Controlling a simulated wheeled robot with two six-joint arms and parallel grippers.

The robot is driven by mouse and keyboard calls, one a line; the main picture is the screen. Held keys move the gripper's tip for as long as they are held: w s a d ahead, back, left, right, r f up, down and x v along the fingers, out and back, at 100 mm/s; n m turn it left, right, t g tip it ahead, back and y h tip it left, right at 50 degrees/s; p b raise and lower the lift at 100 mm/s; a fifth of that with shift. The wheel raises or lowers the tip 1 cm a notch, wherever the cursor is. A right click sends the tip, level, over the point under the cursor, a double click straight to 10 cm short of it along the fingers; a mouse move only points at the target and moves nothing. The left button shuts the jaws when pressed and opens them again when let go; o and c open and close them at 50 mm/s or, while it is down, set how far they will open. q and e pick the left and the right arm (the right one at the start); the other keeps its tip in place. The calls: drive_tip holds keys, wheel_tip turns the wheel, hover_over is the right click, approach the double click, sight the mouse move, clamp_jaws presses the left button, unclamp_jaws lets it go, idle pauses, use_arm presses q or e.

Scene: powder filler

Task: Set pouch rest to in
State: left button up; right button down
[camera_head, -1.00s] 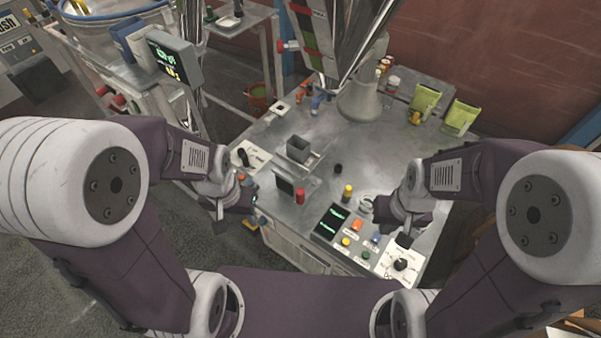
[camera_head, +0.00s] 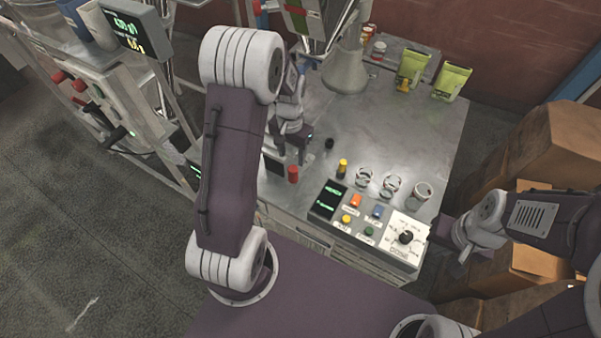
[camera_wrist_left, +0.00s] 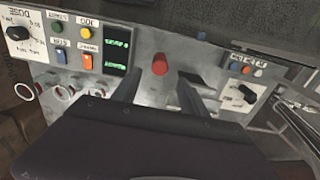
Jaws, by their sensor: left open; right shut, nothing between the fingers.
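A red knob (camera_head: 293,173) stands beside a dark upright plate (camera_head: 273,162) on the metal table. I cannot tell for sure which part is the pouch rest; the grey block behind this plate is now hidden by my left arm. My left gripper (camera_head: 293,148) is just behind the red knob, open and empty. In the left wrist view the red knob (camera_wrist_left: 160,65) shows between and beyond the two fingers of my left gripper (camera_wrist_left: 162,88), apart from them. My right gripper (camera_head: 450,245) is shut and empty, off the table's right edge by the dose panel.
A control panel (camera_head: 362,241) with coloured buttons, a small display and a dose dial is at the table's front. Several glass jars (camera_head: 392,185) and a yellow-topped item (camera_head: 342,168) stand behind it. Green pouches (camera_head: 411,68) are at the back. Cardboard boxes (camera_head: 575,150) are right.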

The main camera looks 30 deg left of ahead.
sight(292, 169)
use_arm(q)
wheel_tip(292, 169, down, 9)
drive_tip(key=shift+s+r, duration=0.1)
idle(0.3)
clamp_jaws()
idle(1.4)
